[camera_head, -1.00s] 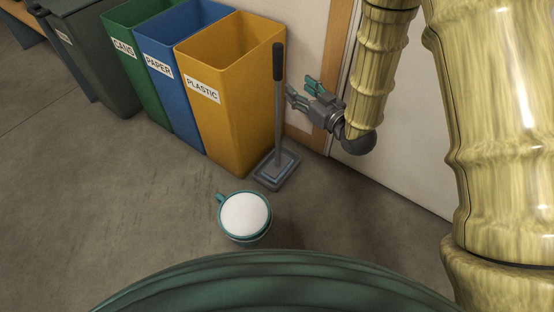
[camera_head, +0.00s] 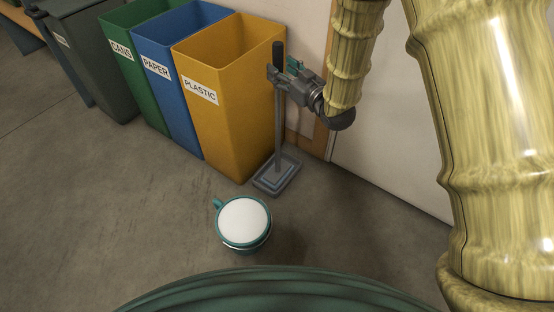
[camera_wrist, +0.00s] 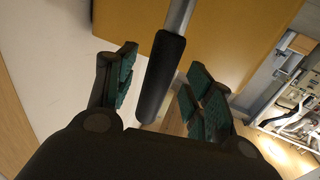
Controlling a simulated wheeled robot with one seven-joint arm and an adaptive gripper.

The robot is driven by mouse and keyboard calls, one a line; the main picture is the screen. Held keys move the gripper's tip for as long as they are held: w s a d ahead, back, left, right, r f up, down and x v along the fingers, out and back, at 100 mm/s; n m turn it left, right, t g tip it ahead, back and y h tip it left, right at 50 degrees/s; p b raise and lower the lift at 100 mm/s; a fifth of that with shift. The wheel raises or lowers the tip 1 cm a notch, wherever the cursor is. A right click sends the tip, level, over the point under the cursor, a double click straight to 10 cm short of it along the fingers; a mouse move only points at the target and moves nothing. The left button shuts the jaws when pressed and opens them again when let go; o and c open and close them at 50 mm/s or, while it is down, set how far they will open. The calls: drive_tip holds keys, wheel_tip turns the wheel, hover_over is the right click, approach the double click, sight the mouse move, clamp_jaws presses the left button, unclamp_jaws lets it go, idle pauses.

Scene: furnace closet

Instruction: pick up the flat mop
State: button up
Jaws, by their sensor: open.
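The flat mop stands upright beside the yellow bin, with its grey pole (camera_head: 279,125) rising from a flat grey head (camera_head: 277,174) on the floor. Its dark handle grip (camera_head: 278,54) is at the top. My gripper (camera_head: 280,72) is at the upper part of the mop, by the lower end of the dark grip. In the wrist view the dark grip (camera_wrist: 161,78) lies between the two open, teal-padded fingers of my gripper (camera_wrist: 160,85), with gaps visible on both sides. Whether either finger touches it cannot be told.
A yellow plastic bin (camera_head: 225,110) stands close left of the mop, with blue (camera_head: 172,95) and green (camera_head: 133,75) bins beyond. A teal container with a white top (camera_head: 244,222) sits on the floor in front. A wall and wooden frame are behind my gripper.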

drive_tip(key=shift+b+x, duration=0.4)
drive_tip(key=shift+x, duration=0.95)
drive_tip(key=shift+r, duration=0.1)
clamp_jaws()
